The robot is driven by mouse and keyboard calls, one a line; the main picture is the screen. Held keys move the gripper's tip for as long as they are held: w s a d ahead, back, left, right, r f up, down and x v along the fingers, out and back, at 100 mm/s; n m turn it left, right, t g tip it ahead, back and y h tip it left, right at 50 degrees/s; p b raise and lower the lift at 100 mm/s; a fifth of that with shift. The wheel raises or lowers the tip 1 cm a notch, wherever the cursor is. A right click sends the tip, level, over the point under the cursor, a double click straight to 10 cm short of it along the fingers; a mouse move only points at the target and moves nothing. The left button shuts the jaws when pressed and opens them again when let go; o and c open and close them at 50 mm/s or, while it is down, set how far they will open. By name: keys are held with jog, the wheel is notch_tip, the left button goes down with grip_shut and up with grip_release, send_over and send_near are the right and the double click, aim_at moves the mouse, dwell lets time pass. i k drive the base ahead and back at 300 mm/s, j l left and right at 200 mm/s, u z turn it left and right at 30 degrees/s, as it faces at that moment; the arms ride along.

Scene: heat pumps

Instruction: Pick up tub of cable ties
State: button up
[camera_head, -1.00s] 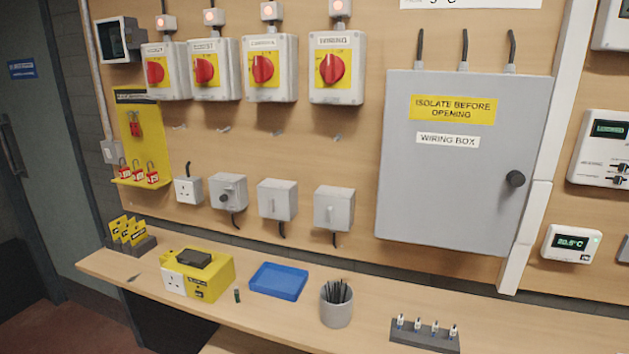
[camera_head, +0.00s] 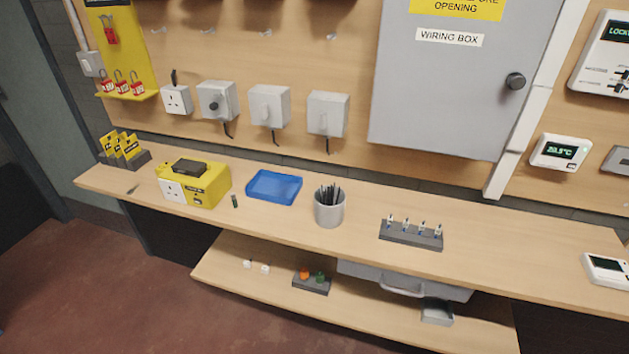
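The tub of cable ties (camera_head: 329,210) is a grey round cup with several black ties standing up out of it. It stands upright on the wooden bench top, right of the blue tray and left of the dark grey rack. My gripper is not in the head view, so its state and its distance from the tub are not shown.
On the bench (camera_head: 510,245) are a yellow box with a socket (camera_head: 205,188), a blue tray (camera_head: 274,186) and a dark rack of small connectors (camera_head: 411,233). The wiring box (camera_head: 440,100) hangs behind. Floor (camera_head: 140,270) shows clear.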

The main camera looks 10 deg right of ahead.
aim_at(329, 200)
jog(key=j+z, duration=0.1)
jog(key=z, duration=0.3)
jog(key=j+z, duration=0.15)
jog(key=z, duration=0.25)
jog(key=j+z, duration=0.4)
jog(key=j, duration=0.4)
jog(key=k+j+z, duration=0.1)
jog(key=j+z, duration=0.25)
jog(key=j, duration=0.45)
jog(key=k+j, duration=0.1)
jog(key=j, duration=0.8)
jog(key=k+z, duration=0.05)
